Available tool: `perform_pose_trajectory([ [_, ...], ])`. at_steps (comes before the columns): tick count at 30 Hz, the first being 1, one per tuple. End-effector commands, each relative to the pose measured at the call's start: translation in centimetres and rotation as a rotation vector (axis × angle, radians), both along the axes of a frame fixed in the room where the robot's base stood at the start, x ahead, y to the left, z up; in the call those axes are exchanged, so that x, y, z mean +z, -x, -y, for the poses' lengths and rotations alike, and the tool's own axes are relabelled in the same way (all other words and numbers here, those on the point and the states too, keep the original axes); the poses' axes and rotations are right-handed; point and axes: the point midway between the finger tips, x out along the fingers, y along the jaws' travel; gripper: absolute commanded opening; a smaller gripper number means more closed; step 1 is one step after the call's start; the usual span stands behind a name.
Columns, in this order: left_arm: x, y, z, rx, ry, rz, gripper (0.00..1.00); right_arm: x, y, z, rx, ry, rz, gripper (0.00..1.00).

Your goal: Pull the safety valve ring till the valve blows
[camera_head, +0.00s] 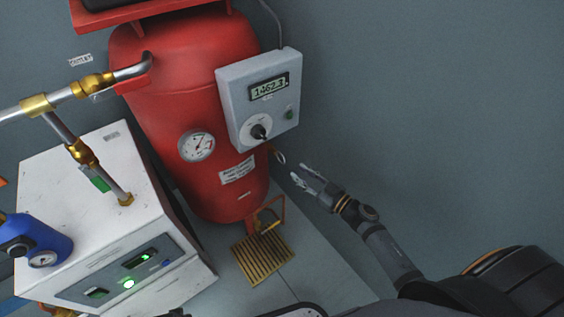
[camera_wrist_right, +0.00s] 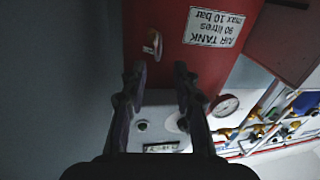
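The safety valve ring (camera_head: 279,156) is a small pale ring beside the red air tank (camera_head: 190,90), just below the grey control box. My right gripper (camera_head: 306,178) is open, a little right of and below the ring in the head view. In the right wrist view the ring (camera_wrist_right: 152,43) shows beyond the fingertips, on the left side of the gap between the fingers (camera_wrist_right: 160,68). The fingers look apart from it, and nothing is between them. The brass valve body is mostly hidden in the head view. My left gripper is not in view.
The grey control box (camera_head: 232,105) with a display and knob hangs close above the ring. A round gauge (camera_head: 197,146) sits on the tank. A white machine (camera_head: 100,200) with pipes stands at left. A yellow grate (camera_head: 262,258) lies on the floor. The right-hand wall side is clear.

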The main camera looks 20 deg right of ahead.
Motion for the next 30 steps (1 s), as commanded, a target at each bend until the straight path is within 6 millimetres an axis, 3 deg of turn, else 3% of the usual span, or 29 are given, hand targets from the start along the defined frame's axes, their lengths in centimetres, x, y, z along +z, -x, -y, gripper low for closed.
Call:
perform_pose_trajectory([
  [9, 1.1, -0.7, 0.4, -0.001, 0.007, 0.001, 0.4, -0.1, -5.6, -3.2, -0.003, -0.003, 0.002, 0.29],
  [15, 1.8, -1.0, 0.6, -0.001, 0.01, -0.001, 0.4, 0.0, -6.9, -3.9, -0.002, -0.001, 0.001, 0.29],
  [22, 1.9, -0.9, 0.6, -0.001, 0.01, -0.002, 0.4, 0.0, -6.9, -3.9, -0.002, -0.001, 0.0, 0.29],
  [29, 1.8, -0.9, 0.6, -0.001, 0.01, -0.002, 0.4, 0.0, -6.9, -3.9, -0.002, -0.001, 0.0, 0.0],
  [30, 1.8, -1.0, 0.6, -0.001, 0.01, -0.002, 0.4, 0.0, -6.9, -3.9, -0.002, -0.001, 0.0, 0.0],
])
